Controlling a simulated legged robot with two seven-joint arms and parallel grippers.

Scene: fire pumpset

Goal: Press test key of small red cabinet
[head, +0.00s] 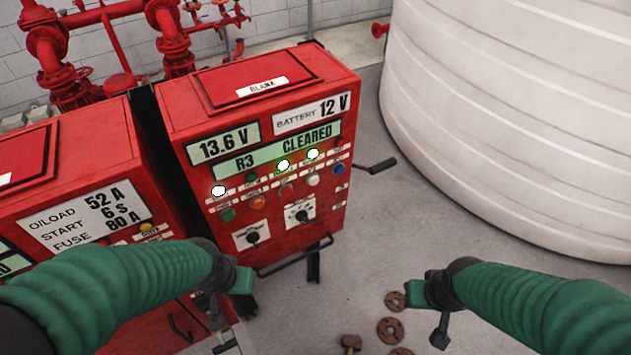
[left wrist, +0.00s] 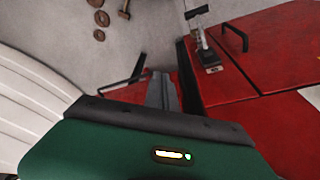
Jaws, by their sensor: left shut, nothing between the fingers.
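The small labels are too fine to read, so I cannot tell which button is the test key. My left gripper (head: 217,318) is shut and empty, low in front of the gap between the cabinets, apart from the button panel. My right gripper (head: 440,328) hangs above the floor, to the right of the cabinet; its jaws are unclear. The left wrist view shows red cabinet surfaces, with no buttons visible.
Another red cabinet (head: 75,205) stands at the left. A large white tank (head: 510,120) fills the right. Red pipes (head: 110,50) stand behind. A black lever (head: 370,168) sticks out from the small cabinet's side. Brown flanges (head: 390,330) and a hammer (head: 350,342) lie on the floor.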

